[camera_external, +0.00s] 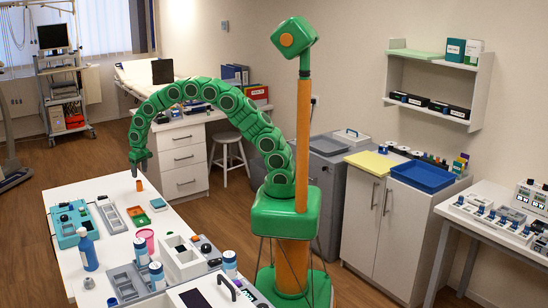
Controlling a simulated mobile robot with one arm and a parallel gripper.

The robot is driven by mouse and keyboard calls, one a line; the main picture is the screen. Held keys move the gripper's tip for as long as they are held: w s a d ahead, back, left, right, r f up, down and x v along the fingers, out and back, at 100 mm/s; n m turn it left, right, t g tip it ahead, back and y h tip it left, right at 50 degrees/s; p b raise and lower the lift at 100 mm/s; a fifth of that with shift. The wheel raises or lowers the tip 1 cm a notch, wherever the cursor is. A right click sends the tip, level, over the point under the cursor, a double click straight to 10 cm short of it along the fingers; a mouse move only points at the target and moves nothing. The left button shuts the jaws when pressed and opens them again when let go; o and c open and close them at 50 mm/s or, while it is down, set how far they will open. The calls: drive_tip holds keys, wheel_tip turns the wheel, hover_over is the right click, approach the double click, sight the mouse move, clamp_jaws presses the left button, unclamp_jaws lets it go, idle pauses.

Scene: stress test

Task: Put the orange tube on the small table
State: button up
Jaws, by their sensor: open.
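A small orange tube (139,185) stands at the far end of the long white table (178,217) in the left foreground. My gripper (139,170) hangs just above the tube, pointing down, open and empty. The picture is too small to tell whether the fingertips reach past the tube's top. Which piece of furniture is the small table is not clear from this view. A white table (500,255) with lab devices stands at the right edge, and a white desk with drawers (184,160) stands behind my arm.
On the long table are a teal case (70,224), blue bottle (87,252), grey tray (111,215), orange tray (137,212), green tray (158,204) and pink cup (146,240). A white stool (230,148) and cabinet (385,215) stand beyond. Bare tabletop surrounds the tube.

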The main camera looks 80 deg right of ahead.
sight(139, 185)
drive_tip(key=shift+w+f, duration=0.5)
drive_tip(key=shift+w, duration=0.15)
drive_tip(key=shift+w+f, duration=0.1)
drive_tip(key=shift+f, duration=0.15)
drive_tip(key=shift+w+d+f, duration=0.15)
drive_tip(key=shift+d+f, duration=0.05)
drive_tip(key=shift+f, duration=1.05)
drive_tip(key=shift+w+d+f, duration=0.1)
drive_tip(key=shift+d+f, duration=0.05)
drive_tip(key=shift+f, duration=1.1)
drive_tip(key=shift+w+d+f, duration=0.15)
drive_tip(key=shift+d+f, duration=0.05)
drive_tip(key=shift+f, duration=1.05)
drive_tip(key=shift+c, duration=0.3)
